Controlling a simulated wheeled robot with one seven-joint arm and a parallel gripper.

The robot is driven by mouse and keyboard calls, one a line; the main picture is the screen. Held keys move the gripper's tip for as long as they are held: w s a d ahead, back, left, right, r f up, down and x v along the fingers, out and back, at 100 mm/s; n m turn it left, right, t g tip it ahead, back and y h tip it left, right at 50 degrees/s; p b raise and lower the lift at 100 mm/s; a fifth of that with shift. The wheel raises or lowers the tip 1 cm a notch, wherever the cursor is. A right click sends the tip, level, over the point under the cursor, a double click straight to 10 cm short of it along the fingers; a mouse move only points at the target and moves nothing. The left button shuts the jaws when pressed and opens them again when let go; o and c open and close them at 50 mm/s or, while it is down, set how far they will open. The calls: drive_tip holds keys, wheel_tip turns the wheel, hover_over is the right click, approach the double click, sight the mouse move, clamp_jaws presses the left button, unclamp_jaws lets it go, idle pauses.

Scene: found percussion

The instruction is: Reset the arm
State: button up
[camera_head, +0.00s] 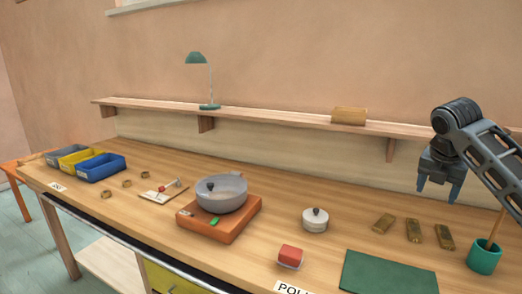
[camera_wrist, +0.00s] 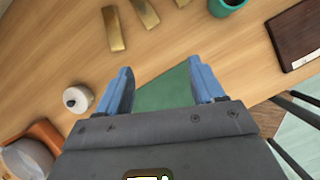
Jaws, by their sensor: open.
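My gripper (camera_head: 440,188) hangs in the air above the right end of the workbench, at the end of my dark grey arm. In the wrist view my gripper (camera_wrist: 160,92) shows its two blue fingers wide apart, with nothing between them. Beyond the fingers lies the green mat (camera_wrist: 165,90) on the bench, which also shows in the head view (camera_head: 388,274). The gripper touches nothing that I can see.
Brass blocks (camera_head: 413,231) lie near a teal cup (camera_head: 484,257) at right. A white lidded pot (camera_head: 315,220), red block (camera_head: 290,257) and grey bowl (camera_head: 222,193) on an orange base (camera_head: 235,228) stand mid-bench. A shelf (camera_head: 270,117) runs behind. Bins (camera_head: 100,167) sit far left.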

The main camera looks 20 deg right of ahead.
drive_tip(key=w+a+f+m+t+y, duration=0.1)
drive_tip(key=w+a+f+t, duration=0.15)
drive_tip(key=a, duration=0.35)
drive_tip(key=w+a+f+t+y, duration=0.1)
drive_tip(key=w+a+f, duration=0.3)
drive_tip(key=a, duration=0.1)
drive_tip(key=s+a+f+m+t+y, duration=0.1)
drive_tip(key=a+f+m+t+y, duration=0.3)
drive_tip(key=a, duration=1)
drive_tip(key=a+f+m+t, duration=0.2)
drive_tip(key=a+f+m, duration=0.35)
drive_tip(key=a, duration=0.85)
drive_tip(key=s+a+f+m+t+h, duration=0.15)
drive_tip(key=s+a+m, duration=0.25)
drive_tip(key=s, duration=0.6)
drive_tip(key=s+a+f+m+h, duration=0.15)
drive_tip(key=s+a+m, duration=0.25)
drive_tip(key=s, duration=0.6)
drive_tip(key=s+d+r+m+t+y+b, duration=0.1)
drive_tip(key=s+d+r, duration=0.25)
drive_tip(key=s, duration=0.65)
drive_tip(key=s+d+r+m+t, duration=0.15)
drive_tip(key=s+r, duration=0.35)
drive_tip(key=s, duration=0.6)
wheel_tip(320, 180, down, 9)
drive_tip(key=b, duration=0.9)
drive_tip(key=shift+f, duration=0.2)
drive_tip(key=shift+w+g, duration=0.1)
drive_tip(key=shift+g, duration=0.15)
